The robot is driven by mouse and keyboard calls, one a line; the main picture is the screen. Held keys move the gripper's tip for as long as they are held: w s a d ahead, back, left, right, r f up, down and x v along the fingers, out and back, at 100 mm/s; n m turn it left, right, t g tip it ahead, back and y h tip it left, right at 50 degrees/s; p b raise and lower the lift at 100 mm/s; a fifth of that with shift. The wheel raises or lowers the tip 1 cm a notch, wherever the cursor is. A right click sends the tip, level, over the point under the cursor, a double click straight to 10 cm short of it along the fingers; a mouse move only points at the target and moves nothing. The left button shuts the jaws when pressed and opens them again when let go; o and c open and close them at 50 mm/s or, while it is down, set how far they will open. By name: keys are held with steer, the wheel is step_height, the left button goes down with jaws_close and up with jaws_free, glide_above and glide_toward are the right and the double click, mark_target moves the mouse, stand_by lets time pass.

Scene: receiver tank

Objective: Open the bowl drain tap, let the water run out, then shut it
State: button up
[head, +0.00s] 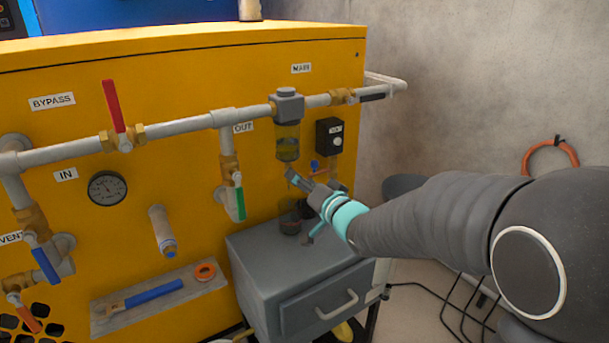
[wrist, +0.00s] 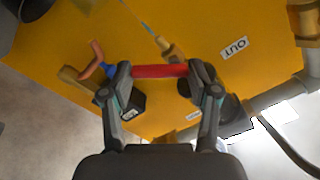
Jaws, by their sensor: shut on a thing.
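The clear bowl (head: 288,146) hangs under a grey filter head on the pipe, with yellowish-green liquid in it. My gripper (head: 296,181) is just below the bowl, slanting in from the right. In the wrist view, my gripper (wrist: 160,71) is shut on a red bar-shaped handle (wrist: 158,71) that spans its two fingertips. It looks like the drain tap's handle, but its joint to the bowl is hidden. In the head view, my gripper covers most of the tap. I cannot tell whether the tap is open. A dark cup (head: 290,222) stands below on the grey cabinet.
A black switch box (head: 329,135) is close to the bowl's right. A green-handled valve (head: 239,203) hangs to the left, under the OUT label (head: 243,128). The grey cabinet (head: 300,262) stands below my gripper. A tray with tools (head: 105,325) is at lower left.

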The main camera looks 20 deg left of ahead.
steer(key=shift+s+a+f+m+p, duration=0.1)
steer(key=shift+m+p, duration=0.25)
steer(key=shift+m, duration=0.6)
steer(key=shift+a+f+m+p, duration=0.1)
steer(key=shift+m+p, duration=0.2)
steer(key=shift+m, duration=0.65)
steer(key=o, duration=1.2)
steer(key=shift+c, duration=0.2)
steer(key=shift+d, duration=0.1)
